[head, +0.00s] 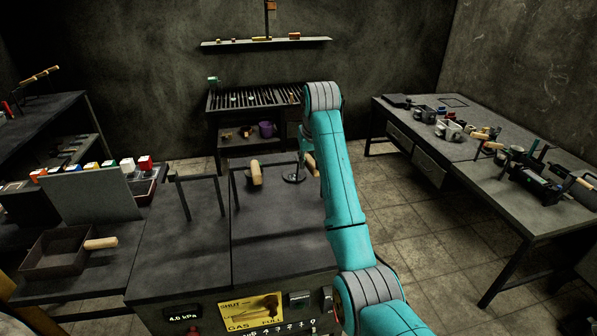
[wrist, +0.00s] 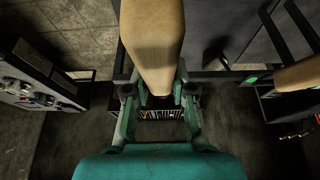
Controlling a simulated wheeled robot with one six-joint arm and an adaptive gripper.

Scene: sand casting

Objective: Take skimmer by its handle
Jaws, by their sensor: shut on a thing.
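My gripper (wrist: 158,92) is shut on a pale wooden handle (wrist: 155,45), which I take to be the skimmer's. The handle runs from between the fingers toward the top of the wrist view. In the head view the handle (head: 312,164) shows beside my arm, near the rack on the dark bench. A dark round piece (head: 294,178) lies just left of it; I cannot tell whether it is the skimmer's head. My arm hides most of the gripper there.
A second wooden handle (head: 256,173) rests at the metal rack (head: 233,190); it also shows in the wrist view (wrist: 300,75). A square pan (head: 55,255) stands at the left. A right-hand table (head: 470,175) carries tools. Bare floor (head: 400,215) lies between.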

